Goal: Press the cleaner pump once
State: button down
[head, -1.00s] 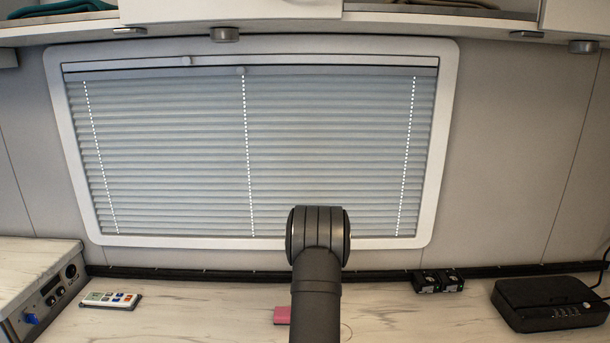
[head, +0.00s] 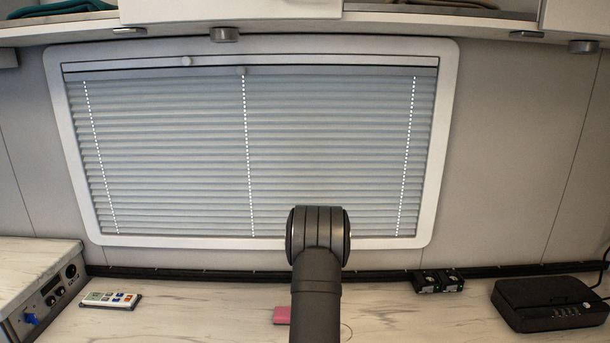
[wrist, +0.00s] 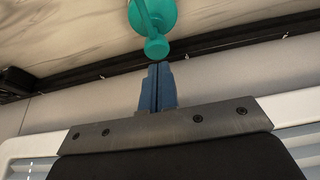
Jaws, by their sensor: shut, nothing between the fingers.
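In the wrist view, a teal pump head (wrist: 152,18) with a rounded nozzle end shows at the top centre, over the pale countertop. My gripper (wrist: 154,68) is shut and empty, its blue fingers together. The fingertips lie just below the nozzle end in the picture; I cannot tell whether they touch it. The cleaner's bottle body is not visible. In the head view neither the pump nor the fingers show; part of my dark arm stands at the centre.
In the head view, a remote (head: 111,300) lies at the left by a control box (head: 40,290). A pink block (head: 282,315) lies beside my arm. Small black blocks (head: 437,281) and a black router-like box (head: 550,303) are at the right. A window blind (head: 250,150) fills the back.

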jog(key=shift+f, duration=0.15)
jog(key=shift+f, duration=1.35)
jog(key=shift+r, duration=1.45)
jog(key=shift+r, duration=0.1)
notch_tip(320, 180, up, 6)
jog(key=shift+f, duration=0.1)
